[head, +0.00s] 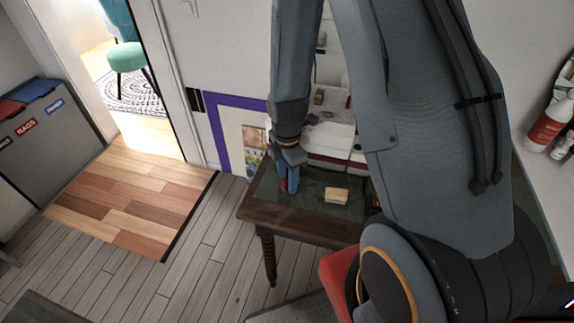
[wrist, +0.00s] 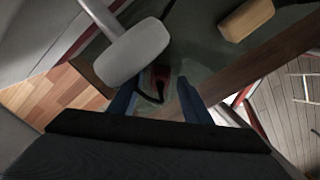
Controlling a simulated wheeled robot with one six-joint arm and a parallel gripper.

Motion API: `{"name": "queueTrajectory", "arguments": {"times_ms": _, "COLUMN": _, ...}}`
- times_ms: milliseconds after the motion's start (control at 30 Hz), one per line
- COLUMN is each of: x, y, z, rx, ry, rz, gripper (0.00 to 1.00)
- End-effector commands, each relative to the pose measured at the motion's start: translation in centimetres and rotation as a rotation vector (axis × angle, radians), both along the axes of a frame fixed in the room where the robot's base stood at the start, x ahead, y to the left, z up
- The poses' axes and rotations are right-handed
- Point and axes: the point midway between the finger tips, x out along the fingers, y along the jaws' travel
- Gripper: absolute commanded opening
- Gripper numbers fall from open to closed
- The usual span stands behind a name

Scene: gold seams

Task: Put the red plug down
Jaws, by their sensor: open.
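The red plug (wrist: 161,74) shows small and dark red between my fingers in the wrist view, with a dark cord-like piece beside it. In the head view a bit of its red (head: 284,185) shows at my fingertips. My gripper (head: 288,187) points down at the left part of the small table (head: 312,221) with a dark green top. In the wrist view my gripper (wrist: 157,97) has its two blue fingers apart, one on each side of the plug. The plug appears to be at the tabletop, but its underside is hidden.
A pale yellow block (head: 336,195) lies on the table to the right; it also shows in the wrist view (wrist: 246,19). A rounded grey piece (wrist: 133,54) is close to the plug in the wrist view. A white-and-red machine (head: 328,143) stands at the table's back.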

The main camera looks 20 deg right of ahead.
Motion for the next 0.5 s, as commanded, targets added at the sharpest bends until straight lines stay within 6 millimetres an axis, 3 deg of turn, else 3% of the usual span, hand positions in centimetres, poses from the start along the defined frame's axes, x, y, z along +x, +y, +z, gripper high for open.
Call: {"name": "queueTrajectory", "arguments": {"times_ms": 500, "x": 0.2, "y": 0.0, "z": 7.5, "rx": 0.000, "ry": -0.005, "rz": 0.000, "gripper": 0.44}}
